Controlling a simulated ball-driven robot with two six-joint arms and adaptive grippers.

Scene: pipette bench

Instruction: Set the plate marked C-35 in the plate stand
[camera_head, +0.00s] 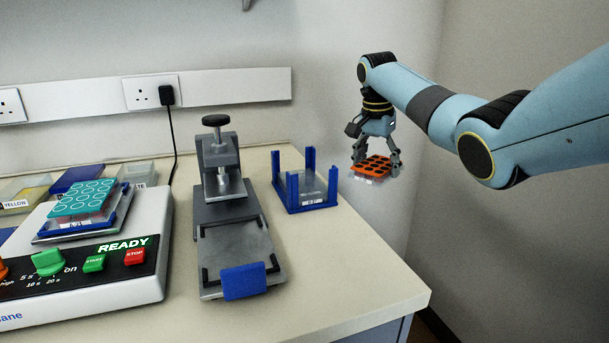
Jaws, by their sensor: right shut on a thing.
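My right gripper (376,158) is shut on an orange well plate (371,170) with dark round wells. It holds the plate in the air, to the right of the plate stand and beyond the bench's right edge in the picture. A pale label shows on the plate's near side, but I cannot read it. The plate stand (305,206) is blue with upright corner posts. A small pale label is on its front, and no coloured plate shows in it. My left gripper is out of view.
A grey press-like device (222,212) stands left of the stand. A white shaker (85,262) reading READY carries a teal plate (84,198). Coloured trays, including a blue one (78,178), lie behind it. The bench top (345,262) is clear at the front right.

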